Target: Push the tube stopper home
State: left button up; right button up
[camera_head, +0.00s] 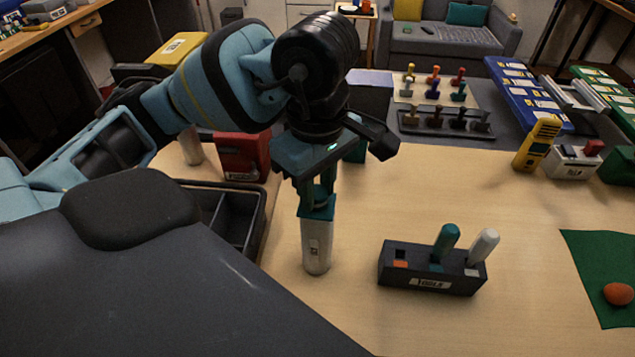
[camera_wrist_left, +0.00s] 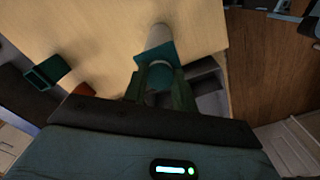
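A white tube (camera_head: 316,246) with a small label stands upright on the light wooden table. It also shows in the left wrist view (camera_wrist_left: 159,37). My left gripper (camera_head: 318,200) points down at the tube's top. Its fingers lie on both sides of the teal stopper (camera_wrist_left: 158,73), and the gripper looks shut on it. The stopper is at the tube's mouth, but the teal fingertips hide the seam, so I cannot tell how deep it sits. My right gripper is not in view.
A dark rack (camera_head: 430,284) with teal and white pieces standing in it is right of the tube. A black compartment tray (camera_head: 258,222) and a red box (camera_head: 240,155) are to the left. A green mat (camera_head: 606,262) with an orange ball lies at far right.

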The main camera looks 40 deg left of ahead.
pick_arm(q)
jog(key=o, duration=0.5)
notch_tip(320, 180, up, 7)
jog(key=shift+f+p, duration=0.1)
jog(key=shift+p, duration=0.5)
jog(key=shift+r, duration=0.45)
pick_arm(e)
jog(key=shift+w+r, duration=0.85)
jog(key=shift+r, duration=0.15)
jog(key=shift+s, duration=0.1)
